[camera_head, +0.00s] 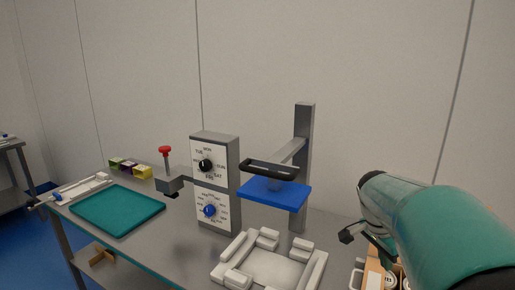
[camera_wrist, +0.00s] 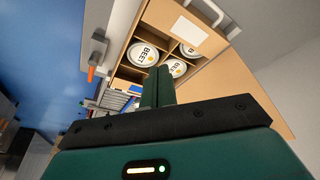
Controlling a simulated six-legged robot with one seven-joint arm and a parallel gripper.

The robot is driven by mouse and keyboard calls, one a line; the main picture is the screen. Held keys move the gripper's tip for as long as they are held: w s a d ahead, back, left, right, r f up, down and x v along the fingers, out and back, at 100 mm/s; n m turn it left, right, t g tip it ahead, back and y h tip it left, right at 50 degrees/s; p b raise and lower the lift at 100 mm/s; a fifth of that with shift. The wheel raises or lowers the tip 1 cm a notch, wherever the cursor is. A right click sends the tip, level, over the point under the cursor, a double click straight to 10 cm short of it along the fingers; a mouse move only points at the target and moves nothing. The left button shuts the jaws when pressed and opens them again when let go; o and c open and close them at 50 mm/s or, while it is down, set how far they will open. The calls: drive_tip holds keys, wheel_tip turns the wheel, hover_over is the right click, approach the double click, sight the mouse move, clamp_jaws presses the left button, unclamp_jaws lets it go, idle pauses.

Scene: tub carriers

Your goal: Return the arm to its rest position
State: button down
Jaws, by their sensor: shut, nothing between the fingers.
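My teal arm (camera_head: 440,235) fills the lower right of the head view, above the right end of the bench. In the wrist view my gripper (camera_wrist: 159,72) shows two dark green fingers closed together with nothing between them. The fingers point toward a wooden carrier (camera_wrist: 215,45) with compartments. I cannot tell the distance between the fingertips and the carrier.
White tubs (camera_wrist: 143,54) sit in the carrier. The grey bench (camera_head: 180,240) bears a teal mat (camera_head: 118,209), a dial panel (camera_head: 226,187), a red-knobbed device (camera_head: 166,152), a blue platform (camera_head: 274,194) on a post and a white fixture (camera_head: 268,266). Small coloured boxes (camera_head: 128,168) stand at back left.

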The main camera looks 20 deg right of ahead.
drive_tip(key=s+a+n+t+y, duration=0.1)
drive_tip(key=s+a+n+t, duration=0.2)
drive_tip(key=a+n, duration=0.6)
drive_tip(key=s+a+r+n+t+y, duration=0.1)
drive_tip(key=a+n, duration=0.8)
drive_tip(key=a, duration=1.1)
drive_tip(key=s+t+y, duration=0.1)
drive_tip(key=s+t, duration=0.1)
drive_tip(key=s, duration=0.1)
drive_tip(key=shift+r+y, duration=0.15)
drive_tip(key=shift+y, duration=0.15)
drive_tip(key=shift+d, duration=0.15)
